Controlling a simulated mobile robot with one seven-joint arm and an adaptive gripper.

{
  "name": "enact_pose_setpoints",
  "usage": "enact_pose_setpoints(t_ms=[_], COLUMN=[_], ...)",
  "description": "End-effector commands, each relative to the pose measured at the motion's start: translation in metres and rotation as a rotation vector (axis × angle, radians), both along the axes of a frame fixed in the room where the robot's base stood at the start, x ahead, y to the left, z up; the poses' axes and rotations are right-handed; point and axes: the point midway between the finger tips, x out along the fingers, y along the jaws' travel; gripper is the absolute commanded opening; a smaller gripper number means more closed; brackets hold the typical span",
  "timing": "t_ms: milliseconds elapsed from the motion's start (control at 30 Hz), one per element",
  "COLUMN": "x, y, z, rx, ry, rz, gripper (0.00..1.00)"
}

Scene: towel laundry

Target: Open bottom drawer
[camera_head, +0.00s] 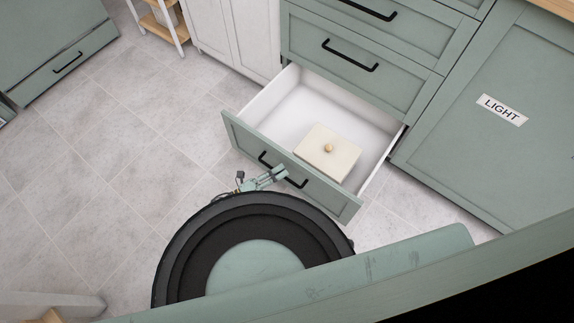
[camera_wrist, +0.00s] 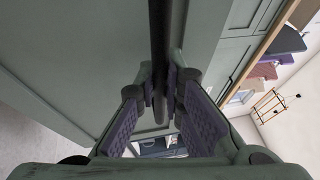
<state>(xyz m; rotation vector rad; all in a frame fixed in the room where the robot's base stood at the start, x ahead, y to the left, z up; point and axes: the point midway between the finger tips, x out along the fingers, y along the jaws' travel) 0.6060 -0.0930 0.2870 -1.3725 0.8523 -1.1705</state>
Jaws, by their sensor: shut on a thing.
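The bottom drawer (camera_head: 240,133) of the green cabinet is pulled out, with its white inside showing. A cream square lid with a round wooden knob (camera_head: 329,148) lies inside it. My gripper (camera_head: 277,172) is at the drawer's black bar handle (camera_head: 298,183), on the outer side of the drawer front. In the wrist view the handle (camera_wrist: 158,40) runs down between the two fingertips of my gripper (camera_wrist: 163,95), which are closed on it. Part of the handle is hidden by the fingers.
The drawers above (camera_head: 352,62) are shut. A green door labelled LIGHT (camera_head: 470,150) stands to the right, and a white cabinet (camera_head: 235,35) to the left. A small shelf (camera_head: 160,20) stands at the top left. The tiled floor (camera_head: 120,140) to the left is clear.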

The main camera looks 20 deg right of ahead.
Motion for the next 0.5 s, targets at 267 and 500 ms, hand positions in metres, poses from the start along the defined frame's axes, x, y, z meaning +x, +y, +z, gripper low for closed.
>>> enact_pose_setpoints(t_ms=[267, 500], x=[-0.0082, -0.0087], y=[0.0109, 0.0112], z=[0.0002, 0.0001], rx=[-0.001, 0.000], ry=[-0.001, -0.002], rz=[-0.001, -0.003], gripper=[0.00, 0.00])
